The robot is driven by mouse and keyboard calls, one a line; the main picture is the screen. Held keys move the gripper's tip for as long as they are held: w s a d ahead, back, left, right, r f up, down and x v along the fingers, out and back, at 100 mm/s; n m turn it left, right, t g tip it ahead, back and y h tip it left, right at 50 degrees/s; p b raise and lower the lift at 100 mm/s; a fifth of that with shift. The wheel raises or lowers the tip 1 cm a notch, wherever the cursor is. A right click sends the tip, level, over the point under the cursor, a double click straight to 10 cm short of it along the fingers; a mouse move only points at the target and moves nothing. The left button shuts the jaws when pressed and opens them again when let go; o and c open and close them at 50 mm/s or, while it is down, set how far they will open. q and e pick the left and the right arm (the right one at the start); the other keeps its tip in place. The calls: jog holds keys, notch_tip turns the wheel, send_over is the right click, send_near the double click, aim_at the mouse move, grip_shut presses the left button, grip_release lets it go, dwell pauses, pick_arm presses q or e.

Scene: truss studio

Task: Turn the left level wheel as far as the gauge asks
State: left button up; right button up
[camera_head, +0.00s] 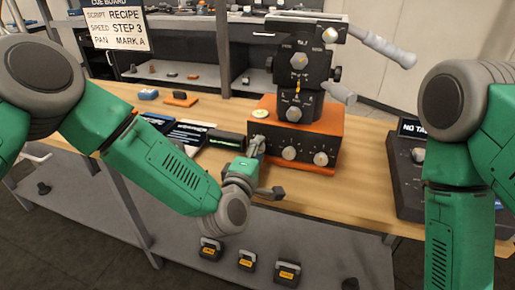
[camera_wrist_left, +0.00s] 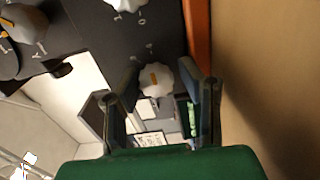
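My left gripper (camera_head: 257,147) is at the left end of that panel and hides this wheel in the head view. In the left wrist view the fingers of my left gripper (camera_wrist_left: 158,84) are apart, one on each side of the wheel, with narrow gaps. The middle wheel (camera_head: 289,153) and right wheel (camera_head: 320,158) are clear. A round pale yellow-green dial (camera_head: 261,114) sits on the base's top left. My right gripper is out of frame.
A dark device with a screen (camera_head: 222,138) lies left of the base. A control box (camera_head: 408,172) with a partly hidden display stands at the right, behind my right arm. A cue board (camera_head: 117,25) hangs at the top left. Several dark boxes (camera_head: 247,261) rest on the lower shelf.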

pick_arm(q)
jog(key=shift+o, duration=0.5)
jog(key=shift+s+f, duration=0.1)
jog(key=shift+s, duration=0.05)
jog(key=shift+w+a+r, duration=0.1)
jog(key=shift+w+r, duration=0.2)
jog(key=shift+r, duration=0.15)
jog(key=shift+s, duration=0.1)
jog(key=v, duration=0.8)
jog(key=shift+s+f, duration=0.1)
jog(key=shift+f, duration=0.2)
